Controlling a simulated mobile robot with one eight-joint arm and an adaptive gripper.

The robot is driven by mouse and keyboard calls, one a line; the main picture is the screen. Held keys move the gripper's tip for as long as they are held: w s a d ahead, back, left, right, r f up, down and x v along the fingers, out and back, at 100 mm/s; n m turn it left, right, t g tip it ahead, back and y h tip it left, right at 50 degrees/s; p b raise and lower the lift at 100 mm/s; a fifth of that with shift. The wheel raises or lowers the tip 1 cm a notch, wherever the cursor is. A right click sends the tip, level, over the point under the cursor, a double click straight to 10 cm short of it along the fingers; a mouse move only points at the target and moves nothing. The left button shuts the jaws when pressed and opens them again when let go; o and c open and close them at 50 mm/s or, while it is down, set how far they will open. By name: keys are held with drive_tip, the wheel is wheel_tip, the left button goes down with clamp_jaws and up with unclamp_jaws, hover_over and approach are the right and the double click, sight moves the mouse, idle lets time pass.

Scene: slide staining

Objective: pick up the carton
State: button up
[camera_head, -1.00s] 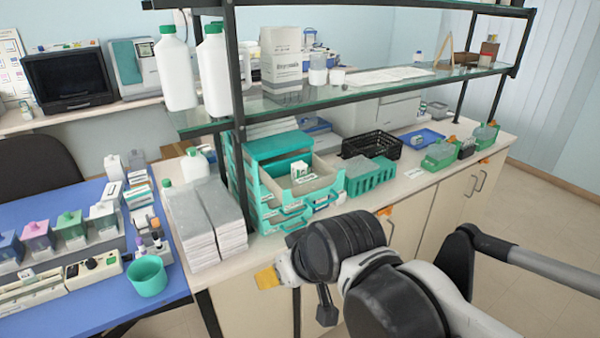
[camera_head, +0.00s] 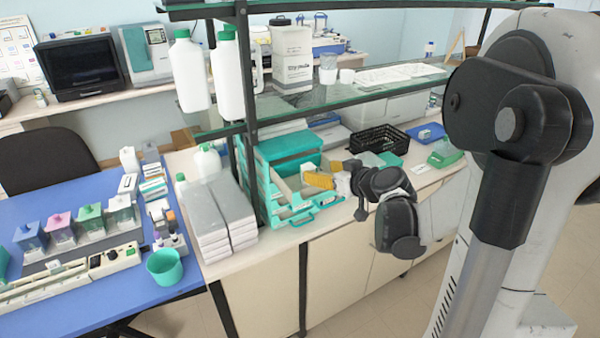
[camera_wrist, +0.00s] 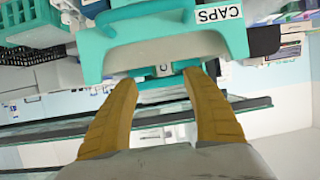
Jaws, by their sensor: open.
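A small white and green carton (camera_head: 308,168) stands in the open top drawer (camera_head: 284,186) of the teal drawer unit, partly covered by my yellow fingers. My gripper (camera_head: 319,172) is open at this drawer, with its fingertips close to the carton. I cannot tell whether they touch it. I cannot make out the carton there.
A glass shelf (camera_head: 350,94) with bottles and a large white carton (camera_head: 292,60) overhangs the drawer unit. Stacked grey-topped boxes (camera_head: 230,212) stand left of it. A black basket (camera_head: 379,140) stands behind right. A teal cup (camera_head: 166,267) is on the blue table.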

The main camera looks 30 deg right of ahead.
sight(311, 168)
drive_tip(key=x, duration=0.2)
drive_tip(key=b+x, duration=0.1)
drive_tip(key=x, duration=0.3)
drive_tip(key=shift+w+a, duration=0.35)
drive_tip(key=shift+s, duration=0.15)
drive_tip(key=c, duration=1.3)
drive_tip(key=shift+o, duration=0.2)
drive_tip(key=shift+r, duration=0.15)
clamp_jaws()
